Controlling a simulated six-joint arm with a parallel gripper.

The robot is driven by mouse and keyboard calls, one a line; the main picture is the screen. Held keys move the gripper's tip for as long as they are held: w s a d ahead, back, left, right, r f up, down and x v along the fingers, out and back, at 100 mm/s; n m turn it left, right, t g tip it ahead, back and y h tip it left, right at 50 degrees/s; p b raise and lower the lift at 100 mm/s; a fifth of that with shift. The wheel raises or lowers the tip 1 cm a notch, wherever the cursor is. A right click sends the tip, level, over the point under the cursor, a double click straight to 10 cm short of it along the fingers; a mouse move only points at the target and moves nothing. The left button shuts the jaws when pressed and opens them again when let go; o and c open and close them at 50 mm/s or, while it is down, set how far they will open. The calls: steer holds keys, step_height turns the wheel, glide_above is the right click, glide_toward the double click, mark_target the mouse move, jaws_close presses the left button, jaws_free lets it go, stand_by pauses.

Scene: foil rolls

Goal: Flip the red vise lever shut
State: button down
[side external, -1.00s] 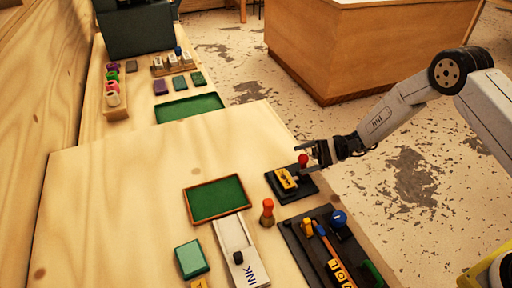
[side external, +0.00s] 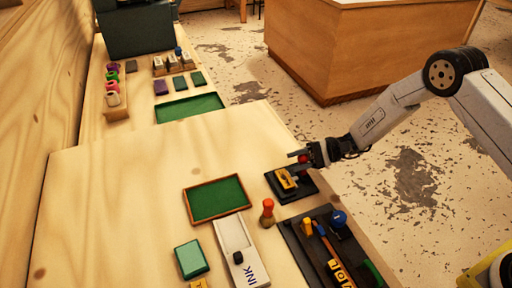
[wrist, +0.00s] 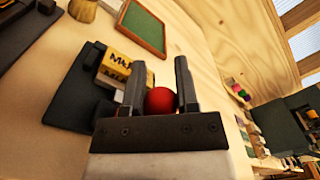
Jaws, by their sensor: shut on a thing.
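The red ball knob of the vise lever (wrist: 160,101) sits between the two fingers of my gripper (wrist: 158,90) in the wrist view. My gripper (side external: 308,159) is shut on it, and in the side view only a bit of red (side external: 303,158) shows at the fingers. The vise (side external: 287,181) is a black base with a yellow block (wrist: 122,72) bearing dark lettering. It stands near the right edge of the wooden table. The lever's shaft is hidden behind the gripper.
A green tray (side external: 217,199) lies left of the vise. An orange-topped wooden handle (side external: 267,212) stands in front of it. A black tool tray (side external: 293,237) with several tools and a long ink box (side external: 238,252) lie nearer. The table's left part (side external: 110,190) is clear.

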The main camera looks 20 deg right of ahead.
mark_target(307, 157)
steer(key=shift+w+f, duration=0.1)
steer(key=shift+f, duration=0.05)
steer(key=shift+w+f+m, duration=0.1)
steer(key=shift+w+m, duration=0.15)
steer(key=shift+m, duration=0.65)
steer(key=shift+c, duration=1.8)
jaws_free()
steer(key=shift+w, duration=0.1)
steer(key=shift+d, duration=0.45)
steer(key=d, duration=0.7)
